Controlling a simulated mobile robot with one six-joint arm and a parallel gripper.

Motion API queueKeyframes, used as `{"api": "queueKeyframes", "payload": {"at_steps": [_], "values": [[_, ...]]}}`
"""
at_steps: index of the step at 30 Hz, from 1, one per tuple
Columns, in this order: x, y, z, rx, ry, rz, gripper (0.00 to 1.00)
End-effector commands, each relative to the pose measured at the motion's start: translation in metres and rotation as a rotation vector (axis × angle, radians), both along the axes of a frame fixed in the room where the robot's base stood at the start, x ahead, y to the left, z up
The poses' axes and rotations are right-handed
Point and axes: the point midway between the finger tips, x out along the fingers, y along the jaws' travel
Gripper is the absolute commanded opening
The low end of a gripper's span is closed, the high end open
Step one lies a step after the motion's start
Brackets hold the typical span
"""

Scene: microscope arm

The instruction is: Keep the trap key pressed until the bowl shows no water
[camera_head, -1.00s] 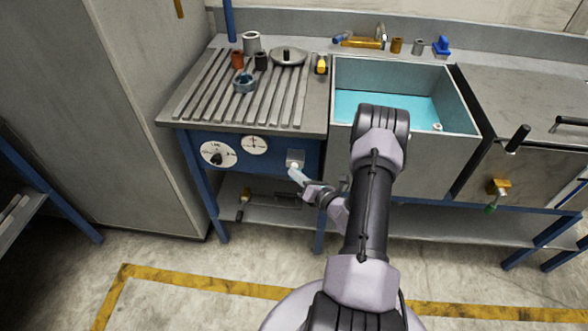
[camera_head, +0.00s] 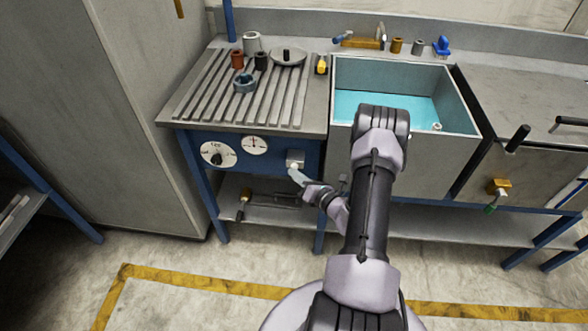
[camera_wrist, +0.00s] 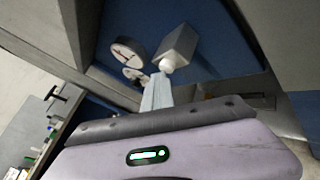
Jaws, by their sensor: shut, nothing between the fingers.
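The trap key looks to be the white button (camera_head: 294,166) at the grey box (camera_head: 296,157) on the blue front panel; it also shows in the wrist view (camera_wrist: 168,66). My gripper (camera_head: 297,175) is shut and empty. Its fingertips are at the white button in both views, and they appear to touch it. How far the button is pushed in, I cannot tell. The bowl is the steel sink (camera_head: 446,150) right of the ribbed drainboard. Blue water (camera_head: 375,99) still covers its visible floor. My arm hides part of the sink's front.
Two round dials (camera_head: 218,153) sit left of the grey box. Small pots, a lidded dish (camera_head: 288,56) and a yellow item (camera_head: 321,65) stand on the drainboard. A shelf (camera_head: 270,214) with tools lies below. A steel cabinet (camera_head: 135,120) stands at the left.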

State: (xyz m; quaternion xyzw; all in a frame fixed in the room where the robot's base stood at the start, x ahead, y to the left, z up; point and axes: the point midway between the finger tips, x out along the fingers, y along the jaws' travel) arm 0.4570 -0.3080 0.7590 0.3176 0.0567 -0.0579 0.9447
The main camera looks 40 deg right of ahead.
Motion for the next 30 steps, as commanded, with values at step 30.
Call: {"api": "queueKeyframes", "payload": {"at_steps": [30], "values": [[-0.024, 0.028, 0.000, 0.002, 0.001, 0.000, 0.00]]}}
